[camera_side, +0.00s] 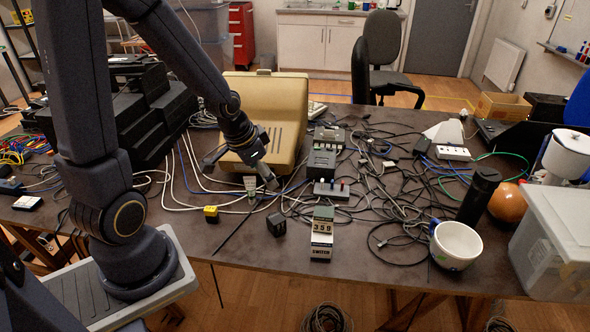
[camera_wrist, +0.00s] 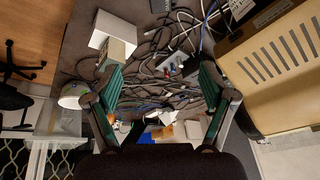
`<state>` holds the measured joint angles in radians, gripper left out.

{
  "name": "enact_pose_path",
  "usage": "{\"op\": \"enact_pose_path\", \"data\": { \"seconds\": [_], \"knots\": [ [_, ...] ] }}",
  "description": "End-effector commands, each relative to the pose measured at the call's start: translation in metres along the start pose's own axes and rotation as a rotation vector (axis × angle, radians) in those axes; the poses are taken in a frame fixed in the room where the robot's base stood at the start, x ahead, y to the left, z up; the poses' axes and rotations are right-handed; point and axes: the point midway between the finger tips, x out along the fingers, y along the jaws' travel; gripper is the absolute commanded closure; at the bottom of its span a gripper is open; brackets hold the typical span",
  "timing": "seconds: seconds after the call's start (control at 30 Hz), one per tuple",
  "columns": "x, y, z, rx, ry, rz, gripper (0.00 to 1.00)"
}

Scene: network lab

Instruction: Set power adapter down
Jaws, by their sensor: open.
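A small black block (camera_side: 277,224), which looks like the power adapter, rests on the dark table toward the front edge. My gripper (camera_side: 240,172) is above the table in front of the beige case, behind and left of that block and apart from it. Its fingers are spread. In the wrist view my gripper (camera_wrist: 160,82) shows its two green-padded fingers wide apart with nothing held between them. I cannot pick out the black block with certainty in the wrist view.
A beige case (camera_side: 290,100) stands behind my gripper. A yellow-topped block (camera_side: 211,214), a switch unit with a number display (camera_side: 321,235) and a white mug (camera_side: 456,245) stand near the front edge. Tangled cables (camera_side: 385,200) cover the middle right. Bare table (camera_side: 245,255) shows at the front.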

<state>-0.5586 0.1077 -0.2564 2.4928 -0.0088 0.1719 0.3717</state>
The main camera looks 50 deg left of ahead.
Motion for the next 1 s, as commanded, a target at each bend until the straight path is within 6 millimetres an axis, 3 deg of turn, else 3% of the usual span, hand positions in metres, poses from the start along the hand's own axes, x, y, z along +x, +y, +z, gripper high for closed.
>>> {"op": "enact_pose_path", "data": {
  "seconds": [0.03, 0.2, 0.3, 0.4, 0.6, 1.0],
  "knots": [
    [-0.031, 0.010, -0.010, 0.014, 0.026, -0.020, 0.17],
    [-0.118, 0.045, -0.007, -0.017, 0.079, -0.016, 0.17],
    [-0.155, 0.061, 0.007, -0.041, 0.108, 0.016, 0.17],
    [-0.180, 0.072, 0.021, -0.060, 0.124, 0.049, 0.17],
    [-0.196, 0.078, 0.034, -0.076, 0.130, 0.081, 0.17],
    [-0.196, 0.078, 0.034, -0.076, 0.129, 0.079, 0.17]
  ]
}}
